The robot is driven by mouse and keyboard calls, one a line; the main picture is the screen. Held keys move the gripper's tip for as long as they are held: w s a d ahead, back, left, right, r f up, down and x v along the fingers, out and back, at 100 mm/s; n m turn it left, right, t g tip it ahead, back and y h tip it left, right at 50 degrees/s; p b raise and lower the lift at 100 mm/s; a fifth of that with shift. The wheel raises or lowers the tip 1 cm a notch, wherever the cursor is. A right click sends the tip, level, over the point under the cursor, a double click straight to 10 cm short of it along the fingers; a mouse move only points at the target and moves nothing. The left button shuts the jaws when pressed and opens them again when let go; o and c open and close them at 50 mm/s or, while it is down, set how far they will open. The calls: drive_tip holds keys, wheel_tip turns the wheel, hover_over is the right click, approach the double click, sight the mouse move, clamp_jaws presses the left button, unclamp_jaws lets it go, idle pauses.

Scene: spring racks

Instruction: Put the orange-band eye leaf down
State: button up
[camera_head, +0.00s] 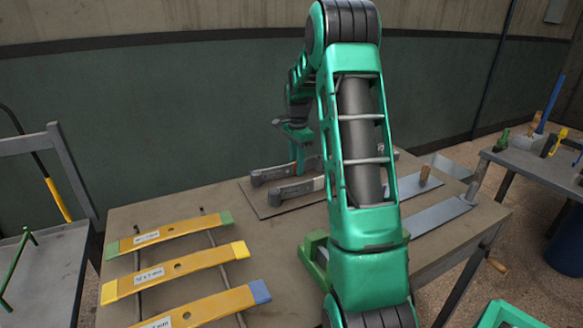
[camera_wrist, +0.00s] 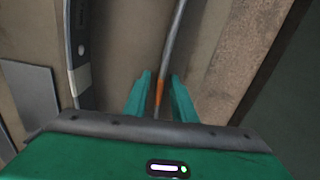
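The orange-band eye leaf is a thin grey strip (camera_wrist: 172,45) with an orange band (camera_wrist: 159,92) in the wrist view.
A second grey eye leaf with a pale band (camera_head: 295,190) lies nearer on the dark mat (camera_head: 262,208); it also shows in the wrist view (camera_wrist: 80,70). Yellow leaves (camera_head: 175,270) with coloured ends lie across rods at front left. Grey plates (camera_head: 437,213) lie at right.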

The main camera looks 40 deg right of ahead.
wheel_tip(320, 180, up, 12)
drive_tip(key=shift+r, duration=0.15)
idle(0.6)
drive_tip(key=shift+s, duration=0.1)
idle(0.4)
